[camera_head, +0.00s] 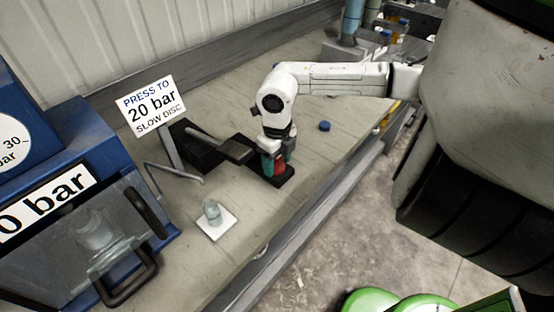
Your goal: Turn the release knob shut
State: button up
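My gripper (273,158) points down at the right end of a black hand pump, on the workbench. Green and red parts show at its lower end, just above a black block (286,181). I cannot tell whether these are my fingers or the release knob. No knob shows clearly; it may be hidden by my gripper. The pump's grey lever (212,142) slants towards my gripper from the left. I cannot tell whether my fingers are open or shut.
A sign (152,105) reading "PRESS TO 20 bar SLOW DISC" stands left of the pump. A blue press (70,150) with a clear guard is at the left. A small clear piece (212,211) sits on a white square (216,228). A blue cap (324,126) lies at the right.

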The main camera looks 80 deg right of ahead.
jog(key=c, duration=0.5)
jog(key=shift+c, duration=0.2)
jog(key=shift+m+b, duration=0.3)
jog(key=shift+b, duration=0.05)
jog(key=shift+f+m+b, duration=0.15)
jog(key=shift+m+b, duration=0.65)
jog(key=shift+m, duration=0.1)
jog(key=m+b, duration=0.3)
jog(key=m, duration=0.1)
jog(key=shift+w+m+b, duration=0.1)
jog(key=shift+m+b, duration=0.2)
jog(key=shift+b, duration=0.05)
jog(key=m+b, duration=0.6)
jog(key=shift+w+f, duration=0.1)
jog(key=m+b, duration=0.4)
jog(key=shift+r+m, duration=0.2)
jog(key=shift+m, duration=0.2)
jog(key=shift+w+a+b, duration=0.1)
jog(key=shift+b, duration=0.2)
jog(key=shift+r, duration=0.1)
